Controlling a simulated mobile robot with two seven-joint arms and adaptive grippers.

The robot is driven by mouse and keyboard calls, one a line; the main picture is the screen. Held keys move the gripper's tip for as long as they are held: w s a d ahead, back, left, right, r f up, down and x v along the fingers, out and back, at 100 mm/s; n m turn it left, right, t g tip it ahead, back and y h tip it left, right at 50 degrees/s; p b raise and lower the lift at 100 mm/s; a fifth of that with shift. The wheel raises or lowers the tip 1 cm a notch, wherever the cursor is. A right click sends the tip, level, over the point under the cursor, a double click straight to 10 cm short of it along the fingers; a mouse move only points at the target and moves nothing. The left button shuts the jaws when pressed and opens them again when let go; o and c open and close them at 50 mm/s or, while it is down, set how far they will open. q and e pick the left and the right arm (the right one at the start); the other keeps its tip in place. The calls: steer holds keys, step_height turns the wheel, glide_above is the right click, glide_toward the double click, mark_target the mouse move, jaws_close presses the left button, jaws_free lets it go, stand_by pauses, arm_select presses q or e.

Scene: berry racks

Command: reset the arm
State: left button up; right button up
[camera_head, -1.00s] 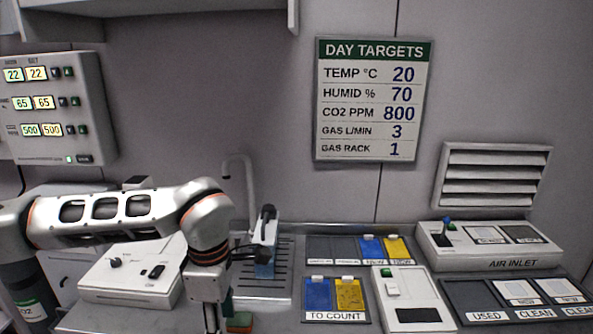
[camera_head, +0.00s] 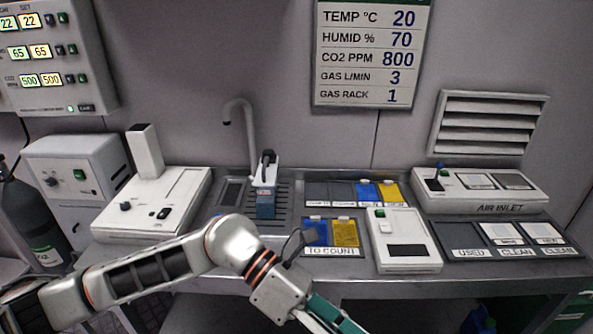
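My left arm (camera_head: 150,265) comes in from the left and reaches across the front of the bench. Its wrist (camera_head: 280,290) points down and to the right. My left gripper (camera_head: 332,318), with a teal-green part, is cut off by the bottom edge, so its fingertips are hidden. I cannot tell whether it is open or holds anything. My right arm and gripper are not in view.
The metal bench carries a white device (camera_head: 150,205), a tap (camera_head: 245,130), a blue-based tool (camera_head: 266,190), blue cards (camera_head: 315,232) and yellow cards (camera_head: 345,233), a white box (camera_head: 403,240) and the air inlet unit (camera_head: 480,190). A dark gas cylinder (camera_head: 35,225) stands left.

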arm_select(q)
steer(key=d+r+n+h, duration=0.3)
steer(key=r+n+h, duration=0.1)
steer(key=r+h, duration=0.1)
steer(key=w+a+r+n+t+h, duration=0.1)
steer(key=w+r+n+t+h, duration=0.3)
steer(key=w+n+t+h, duration=0.45)
steer(key=w+a+f+n+t+y, duration=0.45)
steer(key=a+n+t, duration=0.2)
steer(key=n, duration=0.35)
steer(key=w+a+f+n+t+y, duration=0.3)
steer(key=a+f+n+t+y, duration=0.25)
steer(key=n+t, duration=0.4)
steer(key=a+f+n+g+y, duration=0.1)
steer(key=a+f+n+y, duration=0.35)
steer(key=f, duration=0.35)
steer(key=a+f+n+g+y, duration=0.1)
steer(key=a+f+n+y, duration=0.3)
steer(key=f, duration=0.3)
steer(key=s+a+f+n+g+y, duration=0.2)
steer(key=s+a+f, duration=0.3)
steer(key=f, duration=0.3)
steer(key=s+a+f+n+g+y, duration=0.1)
steer(key=s+a+f+n+g, duration=0.2)
steer(key=s+a+f+n, duration=0.2)
steer(key=s+f, duration=0.3)
steer(key=f, duration=0.1)
steer(key=shift+s+a+y, duration=0.3)
steer(key=shift+y, duration=0.1)
